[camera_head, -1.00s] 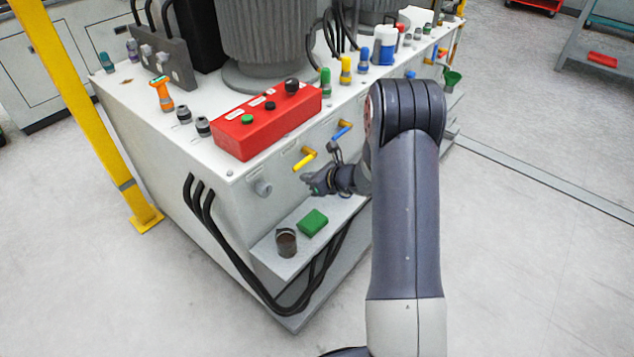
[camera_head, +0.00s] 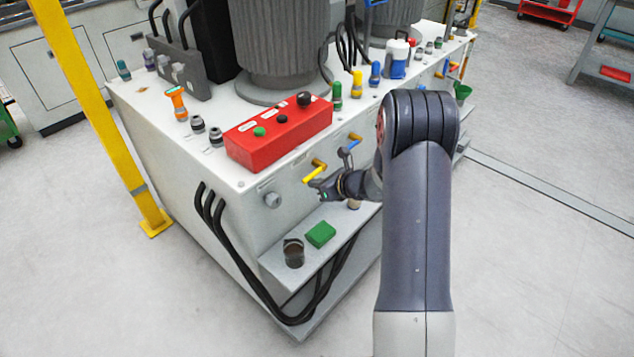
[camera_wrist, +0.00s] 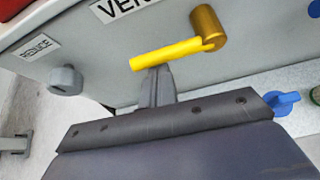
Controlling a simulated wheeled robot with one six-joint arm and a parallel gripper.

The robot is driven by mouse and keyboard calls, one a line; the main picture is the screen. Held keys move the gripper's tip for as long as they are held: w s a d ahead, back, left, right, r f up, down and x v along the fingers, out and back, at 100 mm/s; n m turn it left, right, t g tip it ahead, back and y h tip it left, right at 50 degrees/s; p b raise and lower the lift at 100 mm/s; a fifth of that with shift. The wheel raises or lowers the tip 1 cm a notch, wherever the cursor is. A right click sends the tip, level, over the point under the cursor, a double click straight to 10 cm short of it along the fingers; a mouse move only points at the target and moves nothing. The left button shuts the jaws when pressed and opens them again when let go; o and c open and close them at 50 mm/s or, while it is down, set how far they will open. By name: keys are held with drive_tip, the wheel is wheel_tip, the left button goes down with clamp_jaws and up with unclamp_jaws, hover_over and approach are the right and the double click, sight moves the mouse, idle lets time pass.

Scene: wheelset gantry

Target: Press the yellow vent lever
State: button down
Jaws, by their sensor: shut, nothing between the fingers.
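The yellow vent lever (camera_head: 315,172) sits on the front face of the white cabinet, below the red control box. In the wrist view the lever (camera_wrist: 168,54) slants down to the left from a brass pivot (camera_wrist: 207,27), under a partly cut-off label. My gripper (camera_head: 314,185) is shut and empty, just below the lever. In the wrist view its fingertips (camera_wrist: 157,72) are right under the lever's middle, seeming to touch or nearly touch it. I cannot tell whether there is contact.
A blue lever (camera_head: 352,141) is to the right on the same face. A grey knob (camera_head: 272,200) is to the left, labelled "REDUCE" in the wrist view. The ledge below holds a green block (camera_head: 320,234) and a dark cup (camera_head: 293,253). The red control box (camera_head: 277,133) stands above.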

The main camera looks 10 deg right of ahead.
sight(319, 171)
drive_tip(key=shift+r+m+p, duration=0.3)
drive_tip(key=shift+r+p, duration=0.05)
drive_tip(key=shift+p, duration=0.35)
drive_tip(key=r+m+g+y+p, duration=0.1)
drive_tip(key=r+y+p, duration=0.1)
drive_tip(key=p, duration=0.2)
drive_tip(key=shift+d+m, duration=0.15)
drive_tip(key=shift+m, duration=0.25)
drive_tip(key=shift+w+d+r+m+g+y+p, duration=0.15)
drive_tip(key=shift+r+m+g+y+p, duration=0.15)
drive_tip(key=shift+m+y+p, duration=0.25)
drive_tip(key=shift+w+d+r+m+g+y+p, duration=0.1)
drive_tip(key=shift+d+r+m+g+y+p, duration=0.1)
drive_tip(key=shift+r+m+y+p, duration=0.25)
drive_tip(key=shift+w+d+r+m+g+y, duration=0.15)
drive_tip(key=shift+w+d+r+m+y, duration=0.1)
drive_tip(key=shift+m+y, duration=0.3)
drive_tip(key=shift+w+d+r+m+g+y, duration=0.2)
drive_tip(key=shift+m+y, duration=0.25)
drive_tip(key=shift+m, duration=0.2)
drive_tip(key=m+y, duration=0.1)
drive_tip(key=w+d+r+m+b, duration=0.1)
drive_tip(key=d+m+y, duration=0.1)
drive_tip(key=shift+w+d+r+m+y, duration=0.2)
drive_tip(key=shift+w+m+y, duration=0.1)
drive_tip(key=shift+m, duration=0.1)
